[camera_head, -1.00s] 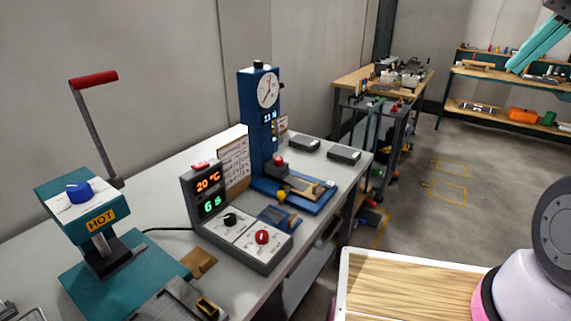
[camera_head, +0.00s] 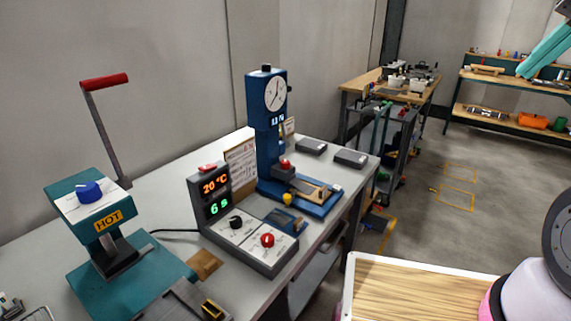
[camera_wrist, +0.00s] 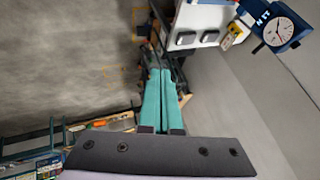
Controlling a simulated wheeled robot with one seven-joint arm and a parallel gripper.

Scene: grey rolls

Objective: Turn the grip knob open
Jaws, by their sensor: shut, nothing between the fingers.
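No knob carries a readable "grip" label, so I cannot tell for sure which one is the grip knob. A small yellow knob (camera_head: 287,199) sits at the near side of the blue tester (camera_head: 266,130), which has a round dial. A red knob (camera_head: 267,240) and a black knob (camera_head: 236,222) are on the grey control box (camera_head: 251,258). A blue knob (camera_head: 89,192) tops the teal press marked HOT. My gripper (camera_wrist: 161,73) has teal fingers closed together and empty. It also shows at the upper right of the head view (camera_head: 522,73), far from all the knobs.
The grey bench (camera_head: 165,210) runs along the wall. The press has a raised lever with a red handle (camera_head: 104,81). Two dark boxes (camera_head: 350,158) lie at the bench's far end. A wood-topped surface (camera_head: 410,290) is at the lower right. Open floor (camera_head: 440,170) lies beyond.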

